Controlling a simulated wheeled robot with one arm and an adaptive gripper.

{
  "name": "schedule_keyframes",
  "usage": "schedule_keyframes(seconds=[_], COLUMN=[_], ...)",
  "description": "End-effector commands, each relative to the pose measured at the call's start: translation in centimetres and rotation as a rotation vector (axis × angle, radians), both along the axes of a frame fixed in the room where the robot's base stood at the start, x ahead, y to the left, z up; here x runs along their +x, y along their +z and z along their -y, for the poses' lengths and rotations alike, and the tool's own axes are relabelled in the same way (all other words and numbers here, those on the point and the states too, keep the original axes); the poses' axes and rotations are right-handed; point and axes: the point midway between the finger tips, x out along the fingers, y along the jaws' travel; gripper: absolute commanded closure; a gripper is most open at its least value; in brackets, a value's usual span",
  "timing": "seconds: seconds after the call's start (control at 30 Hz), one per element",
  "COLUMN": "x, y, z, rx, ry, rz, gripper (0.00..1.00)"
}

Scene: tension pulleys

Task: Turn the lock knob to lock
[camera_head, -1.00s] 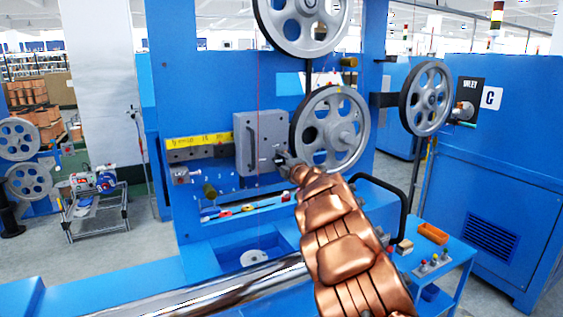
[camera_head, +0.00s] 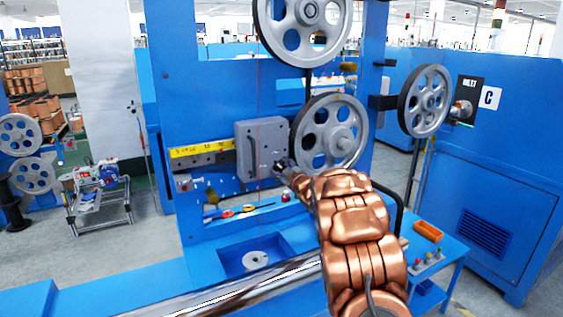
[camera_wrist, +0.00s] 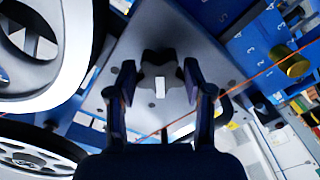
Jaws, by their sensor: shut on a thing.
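The lock knob (camera_wrist: 160,64) is dark and star-shaped, with a white mark below its middle in the wrist view. It sits on a grey plate (camera_wrist: 144,40), which shows in the head view as a grey box (camera_head: 252,150) on the blue machine. My gripper (camera_wrist: 158,82) has one finger on each side of the knob and is shut on it. In the head view my gripper (camera_head: 281,166) reaches the box's lower right part and mostly hides the knob. The plate looks tilted in the wrist view.
A grey spoked pulley (camera_head: 333,108) stands close to the right of the box, with another pulley (camera_head: 290,38) above. A yellow numbered scale (camera_head: 200,149) runs left of the box. Small tools (camera_head: 243,210) lie on a ledge below. A thin red line crosses the wrist view.

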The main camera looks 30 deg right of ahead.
Motion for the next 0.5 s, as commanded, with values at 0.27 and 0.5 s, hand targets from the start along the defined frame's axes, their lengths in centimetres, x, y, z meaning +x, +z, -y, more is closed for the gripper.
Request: schedule_keyframes(seconds=[0.27, 0.5], x=[0.01, -0.01], y=[0.41, 0.29], z=[-0.13, -0.05], rx=[0.261, 0.467], ry=[0.001, 0.001], rz=[0.021, 0.040], gripper=[0.84, 0.84])
